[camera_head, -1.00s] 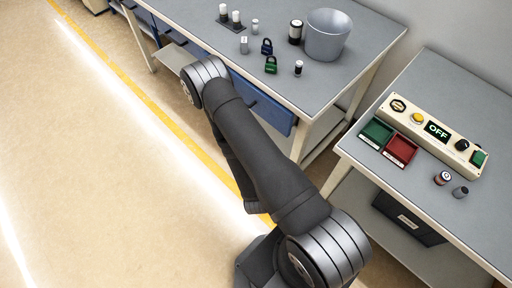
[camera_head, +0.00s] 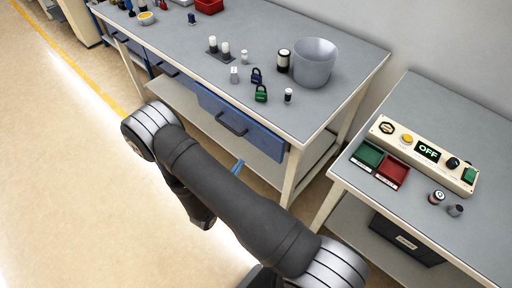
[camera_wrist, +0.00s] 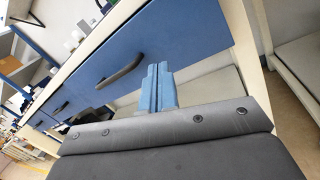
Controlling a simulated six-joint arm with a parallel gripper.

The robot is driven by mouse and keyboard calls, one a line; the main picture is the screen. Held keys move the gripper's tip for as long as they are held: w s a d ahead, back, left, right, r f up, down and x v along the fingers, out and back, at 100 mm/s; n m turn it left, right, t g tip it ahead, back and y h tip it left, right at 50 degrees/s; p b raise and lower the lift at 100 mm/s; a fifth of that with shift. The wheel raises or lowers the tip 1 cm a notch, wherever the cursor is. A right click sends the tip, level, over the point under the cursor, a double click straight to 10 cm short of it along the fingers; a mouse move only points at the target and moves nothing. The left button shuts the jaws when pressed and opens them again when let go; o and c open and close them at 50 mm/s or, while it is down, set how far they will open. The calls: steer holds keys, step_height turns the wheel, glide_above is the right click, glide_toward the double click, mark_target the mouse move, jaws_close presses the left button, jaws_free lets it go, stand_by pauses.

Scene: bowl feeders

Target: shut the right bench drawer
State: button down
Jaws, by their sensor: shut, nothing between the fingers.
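The right bench drawer (camera_head: 262,139) has a blue front with a dark bar handle (camera_head: 232,124), under the right end of the long grey-topped bench. Its front looks close to the bench frame; I cannot tell whether a small gap is left. In the wrist view, the drawer front (camera_wrist: 190,32) and its handle (camera_wrist: 122,72) lie just beyond my gripper (camera_wrist: 158,70). The blue fingers are together and empty, to the right of the handle; contact with the front cannot be made out. In the head view only a blue fingertip of my gripper (camera_head: 238,166) shows past my arm.
On the bench (camera_head: 340,60) stand a grey bin (camera_head: 314,65), a dark can (camera_head: 283,61), padlocks (camera_head: 261,94) and small cylinders. A second bench (camera_head: 440,115) at right carries a control panel (camera_head: 428,150) reading OFF. The floor at left is clear.

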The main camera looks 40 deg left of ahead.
mark_target(261, 142)
steer(key=w+h, duration=0.1)
steer(key=w, duration=0.2)
steer(key=w+a+n+h, duration=0.1)
steer(key=w, duration=0.3)
steer(key=w+f+n+h, duration=0.1)
steer(key=w, duration=0.3)
steer(key=shift+a+g+h, duration=0.15)
steer(key=shift+g+h, duration=0.15)
steer(key=shift+g, duration=0.1)
stand_by(0.3)
steer(key=w, duration=0.4)
steer(key=shift+w+r, duration=0.1)
steer(key=shift+w, duration=0.35)
steer(key=s, duration=1.4)
steer(key=shift+s, duration=0.35)
